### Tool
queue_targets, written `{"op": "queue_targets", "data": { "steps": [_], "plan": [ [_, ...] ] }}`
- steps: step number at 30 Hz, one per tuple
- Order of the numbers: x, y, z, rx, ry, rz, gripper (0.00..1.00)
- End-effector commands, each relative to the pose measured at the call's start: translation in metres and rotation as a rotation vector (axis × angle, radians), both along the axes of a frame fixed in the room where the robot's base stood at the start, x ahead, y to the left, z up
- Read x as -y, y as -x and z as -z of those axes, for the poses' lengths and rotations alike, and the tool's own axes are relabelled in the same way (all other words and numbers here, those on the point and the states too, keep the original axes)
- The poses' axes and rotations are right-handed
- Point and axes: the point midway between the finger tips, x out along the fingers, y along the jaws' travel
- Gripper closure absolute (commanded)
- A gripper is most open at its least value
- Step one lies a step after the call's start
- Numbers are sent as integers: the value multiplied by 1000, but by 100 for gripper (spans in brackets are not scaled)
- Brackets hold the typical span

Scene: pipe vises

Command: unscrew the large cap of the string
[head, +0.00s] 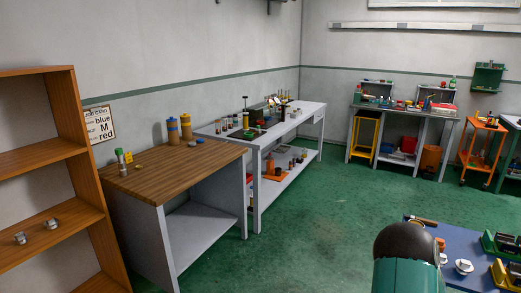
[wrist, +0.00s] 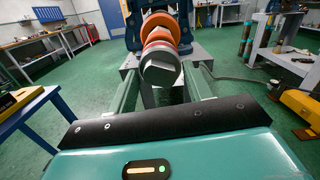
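The string (wrist: 159,28) is in the wrist view, held in a dark blue vise (wrist: 133,30) on a grey block. It shows orange and dark ring-shaped sections in a row. I see no clear contact, and the gap to the cap is hard to judge. The far end of the string is hidden. Neither cap nor fingertips can be made out in the head view.
A wooden-topped bench (head: 175,165) holds yellow, blue and green cylinders. A blue table (head: 450,277) with small parts stands at lower right, seemingly close to my arm. Green floor (head: 300,225) lies open in the middle.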

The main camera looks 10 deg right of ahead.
Motion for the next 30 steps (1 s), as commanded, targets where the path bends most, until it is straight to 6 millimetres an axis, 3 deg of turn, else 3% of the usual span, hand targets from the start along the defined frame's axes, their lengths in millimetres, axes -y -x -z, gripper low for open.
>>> {"op": "queue_targets", "data": {
  "steps": [1,7,8,9,13,14,24,30],
  "plan": [
    [0,0,0,0,0,0,60],
    [0,0,0,0,0,0,99],
    [0,0,0,0,0,0,100],
    [0,0,0,0,0,0,73],
    [0,0,0,0,0,0,98],
    [0,0,0,0,0,0,100],
    [0,-1,-1,-203,-177,-1,100],
    [0,0,0,-227,-198,-2,100]
  ]
}}
